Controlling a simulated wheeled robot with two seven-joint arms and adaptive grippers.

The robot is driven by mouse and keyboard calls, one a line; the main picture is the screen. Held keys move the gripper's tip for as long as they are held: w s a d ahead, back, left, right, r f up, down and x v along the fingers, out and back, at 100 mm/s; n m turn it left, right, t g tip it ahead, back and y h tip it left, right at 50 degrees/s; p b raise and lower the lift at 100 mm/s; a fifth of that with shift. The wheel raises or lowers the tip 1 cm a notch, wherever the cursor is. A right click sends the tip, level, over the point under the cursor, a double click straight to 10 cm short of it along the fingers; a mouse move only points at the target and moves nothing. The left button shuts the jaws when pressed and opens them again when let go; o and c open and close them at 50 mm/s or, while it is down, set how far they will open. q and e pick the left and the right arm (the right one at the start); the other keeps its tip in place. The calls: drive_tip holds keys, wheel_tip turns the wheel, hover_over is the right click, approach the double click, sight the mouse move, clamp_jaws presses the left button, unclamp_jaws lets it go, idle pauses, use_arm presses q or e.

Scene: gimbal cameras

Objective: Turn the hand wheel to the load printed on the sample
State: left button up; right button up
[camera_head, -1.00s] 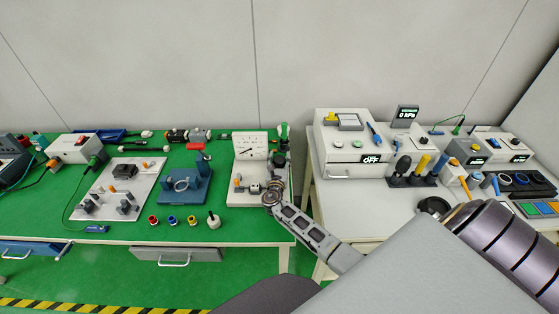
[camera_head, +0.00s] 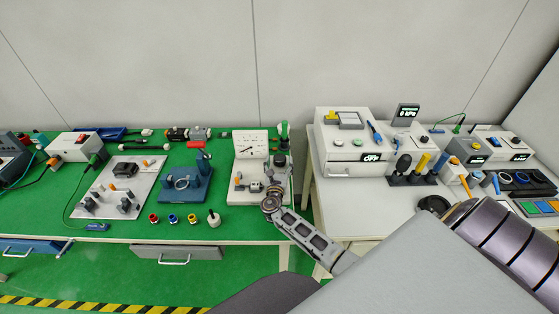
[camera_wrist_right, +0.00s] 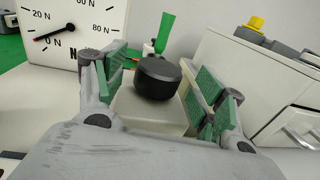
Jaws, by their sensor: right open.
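The black hand wheel (camera_wrist_right: 158,78) is a round knob on a pale block in the right wrist view. It also shows in the head view (camera_head: 280,160), at the right of the white test stand (camera_head: 243,198). My right gripper (camera_wrist_right: 165,90) is open, its green-padded fingers on either side of the wheel; contact cannot be told. A white dial (camera_wrist_right: 75,25) marked in N stands behind, its needle pointing left near the 0 N and 20 N marks. The dial is also in the head view (camera_head: 250,145). No sample print is legible. My left gripper is not in view.
A green upright handle (camera_wrist_right: 166,32) stands behind the wheel. A blue fixture (camera_head: 186,183) and several small coloured parts lie left of the stand on the green table. A white instrument box (camera_head: 345,140) stands on the right table, across a gap.

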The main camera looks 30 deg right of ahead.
drive_tip(key=shift+v, duration=4.35)
drive_tip(key=shift+f, duration=0.1)
